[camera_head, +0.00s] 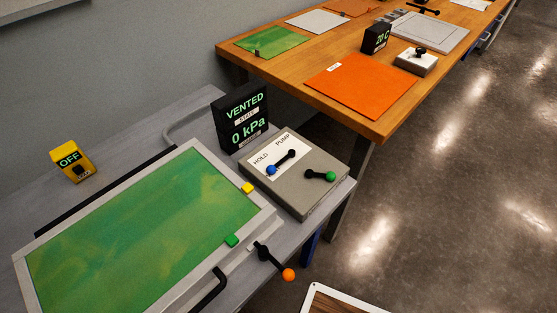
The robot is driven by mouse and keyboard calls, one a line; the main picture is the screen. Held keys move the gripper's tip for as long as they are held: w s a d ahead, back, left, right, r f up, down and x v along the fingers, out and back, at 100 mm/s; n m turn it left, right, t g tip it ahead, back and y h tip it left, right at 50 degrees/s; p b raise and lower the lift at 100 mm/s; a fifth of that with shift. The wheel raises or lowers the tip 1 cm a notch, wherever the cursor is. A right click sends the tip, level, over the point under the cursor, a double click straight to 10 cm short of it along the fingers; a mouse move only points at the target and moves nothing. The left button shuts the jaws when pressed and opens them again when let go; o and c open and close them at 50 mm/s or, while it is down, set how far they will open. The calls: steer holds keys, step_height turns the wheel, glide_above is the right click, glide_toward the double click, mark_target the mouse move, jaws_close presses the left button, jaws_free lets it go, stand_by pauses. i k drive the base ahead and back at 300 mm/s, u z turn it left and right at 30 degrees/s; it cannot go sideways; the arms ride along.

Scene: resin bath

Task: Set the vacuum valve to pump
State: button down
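The valve box (315,203) is a grey box on the near bench, right of the green-filled bath. Its white label (290,146) reads HOLD and PUMP. A black lever with a blue knob (271,169) lies across the label; the knob is at the lower left, nearer the word HOLD than PUMP. A second black lever with a green knob (331,176) points right on the same box. Which lever is the vacuum valve is not marked legibly. The display (242,117) behind reads VENTED, STATE, 0 kPa. My gripper is not in view.
The bath's pale frame (237,209) carries a yellow and a green block. A lever with an orange knob (288,274) sticks out at the bench front. A yellow switch box (71,161) reads OFF. A wooden table (285,75) stands behind; open floor lies right.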

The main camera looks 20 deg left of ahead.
mark_target(270, 169)
steer(key=u, duration=0.8)
steer(key=k, duration=0.1)
steer(key=u, duration=0.4)
steer(key=i, duration=0.15)
